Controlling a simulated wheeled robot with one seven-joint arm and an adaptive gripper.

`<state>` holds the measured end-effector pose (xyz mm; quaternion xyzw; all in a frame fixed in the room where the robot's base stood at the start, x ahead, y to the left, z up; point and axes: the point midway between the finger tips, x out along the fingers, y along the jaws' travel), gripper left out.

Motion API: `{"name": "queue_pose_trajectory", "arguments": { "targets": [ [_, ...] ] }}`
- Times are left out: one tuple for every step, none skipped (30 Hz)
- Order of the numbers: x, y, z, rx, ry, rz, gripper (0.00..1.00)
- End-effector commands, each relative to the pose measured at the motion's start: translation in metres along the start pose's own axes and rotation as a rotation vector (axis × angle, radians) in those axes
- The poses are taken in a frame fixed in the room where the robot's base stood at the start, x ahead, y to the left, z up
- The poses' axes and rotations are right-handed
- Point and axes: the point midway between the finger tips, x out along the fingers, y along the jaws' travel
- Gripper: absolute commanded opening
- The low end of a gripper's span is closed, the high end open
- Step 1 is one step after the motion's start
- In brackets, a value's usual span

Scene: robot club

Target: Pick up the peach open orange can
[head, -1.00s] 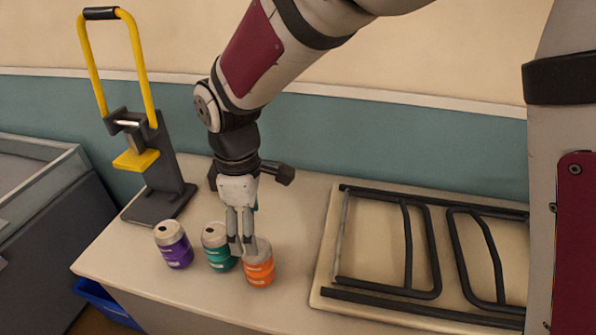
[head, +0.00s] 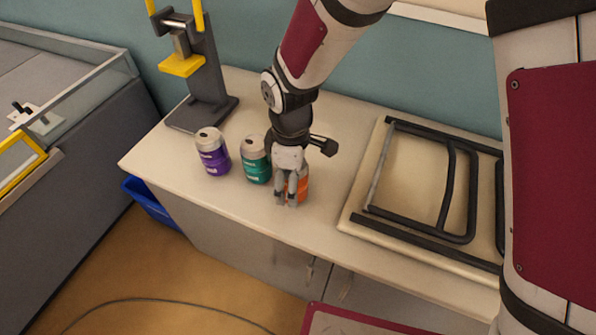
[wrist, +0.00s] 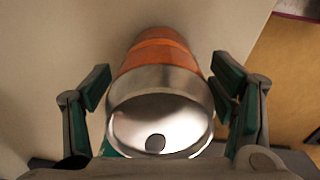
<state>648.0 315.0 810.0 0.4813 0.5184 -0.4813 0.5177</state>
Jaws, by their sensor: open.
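The orange can (head: 304,190) stands upright on the counter, with my gripper (head: 291,197) over and in front of it, hiding most of it in the head view. In the wrist view the orange can (wrist: 160,56) has a silver top with a dark opening in its lid. My gripper (wrist: 167,90) is open, with one finger on each side of the can. Gaps show between the fingers and the can, so I see no grip on it.
A teal can (head: 255,160) stands just left of my gripper, and a purple can (head: 213,153) stands further left. A yellow-handled press (head: 200,85) is behind them. A board with black frames (head: 352,215) lies to the right. The counter's front edge is close.

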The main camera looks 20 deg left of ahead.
Motion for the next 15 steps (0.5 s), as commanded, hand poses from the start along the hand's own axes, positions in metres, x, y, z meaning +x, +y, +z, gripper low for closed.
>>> {"name": "queue_pose_trajectory", "arguments": {
  "targets": [
    [0.0061, 0.0000, 0.0004, 0.000, -0.001, -0.001, 0.77],
    [0.0084, 0.0001, 0.0005, 0.001, -0.001, -0.001, 0.77],
    [0.0105, 0.0002, 0.0005, 0.001, -0.001, 0.000, 0.77],
    [0.0116, 0.0003, 0.0005, 0.001, 0.000, 0.000, 0.77],
    [0.0121, 0.0003, 0.0004, 0.001, 0.000, 0.000, 0.77],
    [0.0124, 0.0004, 0.0004, 0.001, 0.000, 0.001, 0.77],
    [0.0123, 0.0004, 0.0003, 0.001, 0.001, 0.001, 0.77],
    [0.0121, 0.0004, 0.0003, 0.001, 0.001, 0.001, 0.77],
    [0.0120, 0.0003, 0.0003, 0.001, 0.001, 0.001, 0.77],
    [0.0119, 0.0003, 0.0003, 0.001, 0.001, 0.001, 0.77],
    [0.0119, 0.0003, 0.0003, 0.001, 0.001, 0.001, 0.77],
    [0.0118, 0.0003, 0.0003, 0.001, 0.000, 0.001, 0.68],
    [0.0118, 0.0003, 0.0003, 0.001, 0.000, 0.001, 0.61],
    [0.0118, 0.0003, 0.0003, 0.001, 0.000, 0.001, 0.55],
    [0.0117, 0.0003, 0.0003, 0.001, 0.000, 0.001, 0.46]
  ]
}}
